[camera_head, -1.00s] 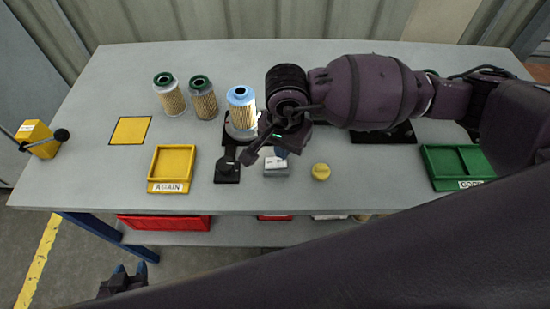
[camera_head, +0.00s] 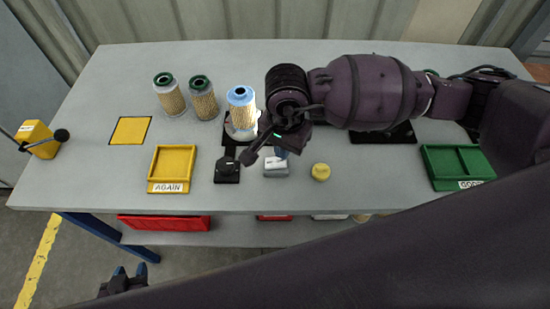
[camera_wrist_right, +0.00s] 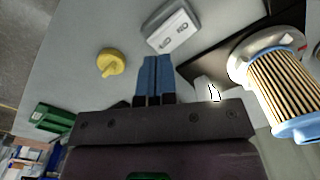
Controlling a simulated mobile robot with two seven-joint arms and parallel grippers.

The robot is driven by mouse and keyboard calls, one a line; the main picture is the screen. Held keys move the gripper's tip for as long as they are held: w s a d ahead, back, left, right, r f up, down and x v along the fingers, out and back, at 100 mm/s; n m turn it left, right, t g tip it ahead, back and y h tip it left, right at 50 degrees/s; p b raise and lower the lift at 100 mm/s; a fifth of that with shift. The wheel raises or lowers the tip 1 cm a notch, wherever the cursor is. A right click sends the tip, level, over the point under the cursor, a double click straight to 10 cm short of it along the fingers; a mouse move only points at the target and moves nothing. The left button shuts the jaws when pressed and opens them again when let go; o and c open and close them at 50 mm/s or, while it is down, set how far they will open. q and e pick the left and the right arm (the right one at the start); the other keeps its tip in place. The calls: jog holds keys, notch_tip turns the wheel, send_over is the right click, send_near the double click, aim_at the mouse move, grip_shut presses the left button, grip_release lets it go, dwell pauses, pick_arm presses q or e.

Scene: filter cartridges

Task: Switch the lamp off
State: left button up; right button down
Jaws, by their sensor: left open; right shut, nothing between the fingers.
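A cartridge with a blue cap (camera_head: 241,108) stands upright on a pale round lamp stand (camera_head: 241,133), which looks bright at its base. It also shows in the right wrist view (camera_wrist_right: 285,90). A small grey box (camera_head: 276,168) with a white top lies in front of it; the wrist view shows this box (camera_wrist_right: 172,28) with two small marks on top. My right gripper (camera_head: 281,152) is just behind or above the box, its blue fingers (camera_wrist_right: 153,66) together and empty. Contact with the box cannot be told. My left gripper (camera_head: 129,271) is open and empty, below the table's front edge.
A black block with a knob (camera_head: 227,170) and a yellow knob (camera_head: 321,172) flank the grey box. Two green-capped cartridges (camera_head: 169,95) (camera_head: 203,99) stand at back left. A yellow tray (camera_head: 171,187) and a green tray (camera_head: 455,182) lie near the front.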

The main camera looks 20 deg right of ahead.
aim_at(276, 163)
pick_arm(q)
jog(key=shift+w+r, duration=0.1)
jog(key=shift+w, duration=0.1)
jog(key=shift+s+f, duration=0.25)
jog(key=shift+f, duration=0.1)
pick_arm(e)
jog(key=shift+f, duration=0.35)
pick_arm(q)
jog(key=shift+s+f+b, duration=0.2)
jog(key=shift+f+b, duration=0.05)
jog(key=shift+b, duration=0.1)
pick_arm(e)
jog(key=shift+f, duration=0.15)
pick_arm(q)
jog(key=shift+f, duration=0.1)
pick_arm(e)
jog(key=shift+f, duration=0.1)
pick_arm(q)
jog(key=shift+w+f+b, duration=0.1)
jog(key=shift+f+b, duration=0.4)
pick_arm(e)
jog(key=shift+f, duration=0.65)
